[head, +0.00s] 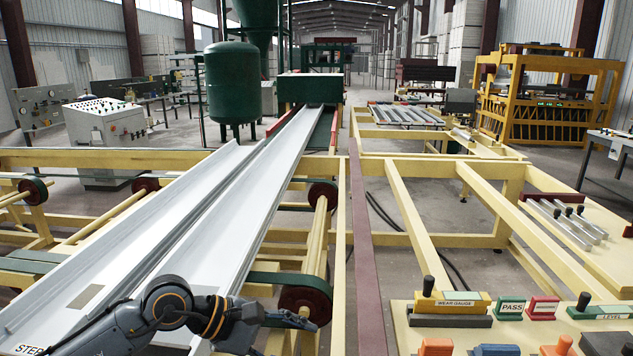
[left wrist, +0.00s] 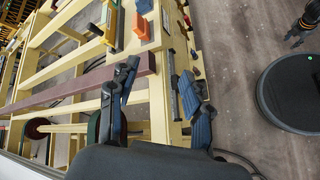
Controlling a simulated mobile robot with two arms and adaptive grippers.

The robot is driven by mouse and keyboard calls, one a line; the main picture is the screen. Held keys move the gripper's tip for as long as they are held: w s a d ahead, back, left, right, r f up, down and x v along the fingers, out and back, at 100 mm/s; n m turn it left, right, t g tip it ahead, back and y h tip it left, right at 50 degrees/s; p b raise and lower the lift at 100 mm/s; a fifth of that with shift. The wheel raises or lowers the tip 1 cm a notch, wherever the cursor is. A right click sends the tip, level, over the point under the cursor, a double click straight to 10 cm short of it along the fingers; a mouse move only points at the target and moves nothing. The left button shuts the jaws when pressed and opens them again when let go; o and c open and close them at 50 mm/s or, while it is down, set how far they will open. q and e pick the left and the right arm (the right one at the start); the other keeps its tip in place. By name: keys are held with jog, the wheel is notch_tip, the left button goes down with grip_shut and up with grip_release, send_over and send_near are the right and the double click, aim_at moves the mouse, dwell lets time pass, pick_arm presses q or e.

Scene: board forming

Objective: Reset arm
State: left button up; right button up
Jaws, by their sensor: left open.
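My left arm reaches in from the bottom of the head view, over the white channel-shaped boards (head: 205,250). Its gripper (head: 292,322) is at the bottom centre, beside the dark red roller (head: 306,297), and looks empty. In the left wrist view, the two fingers of the left gripper (left wrist: 162,102) are spread apart with nothing between them. The yellow frame (left wrist: 158,90) lies behind them. A dark jointed part at the top right of the wrist view (left wrist: 304,24) looks like my right gripper, partly cut off; its jaws cannot be made out.
A yellow bench at the lower right holds a wear gauge block (head: 449,302), a green PASS block (head: 509,307), a red block (head: 542,308) and orange blocks (head: 436,346). Metal bars (head: 568,222) lie farther right. A dark red rail (head: 362,240) runs lengthwise.

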pick_arm(q)
jog(key=s+d+r+n+t+h, duration=0.4)
jog(key=d+r+n+h, duration=0.2)
jog(key=r+n+h, duration=0.4)
jog(key=w+a+f+n+t+y, duration=0.25)
jog(key=a+n+t+y, duration=0.5)
jog(key=n, duration=0.75)
jog(key=w+a+f+n+t+y, duration=0.1)
jog(key=w+a+n+t+y, duration=0.2)
jog(key=a+n+t+y, duration=0.85)
jog(key=s+a+f+n+g+y, duration=0.1)
jog(key=s+f+n+g+y, duration=0.15)
jog(key=f+n+g, duration=0.95)
jog(key=s+a+f+n+g+h, duration=0.1)
jog(key=s+f+n+g, duration=0.45)
jog(key=s+f, duration=0.55)
jog(key=s+a+f+n+g, duration=0.2)
jog(key=s+f+n+g, duration=0.5)
jog(key=s, duration=0.6)
notch_tip(320, 180, down, 30)
jog(key=s+m+t+b, duration=0.1)
jog(key=s+b, duration=0.1)
jog(key=b, duration=0.1)
jog(key=s+a+f+g+b, duration=0.1)
jog(key=s+a+f, duration=0.1)
jog(key=s+f, duration=1.4)
jog(key=shift+s+a+f+m, duration=0.25)
jog(key=shift+a+f+m, duration=0.05)
jog(key=shift+a+f, duration=0.1)
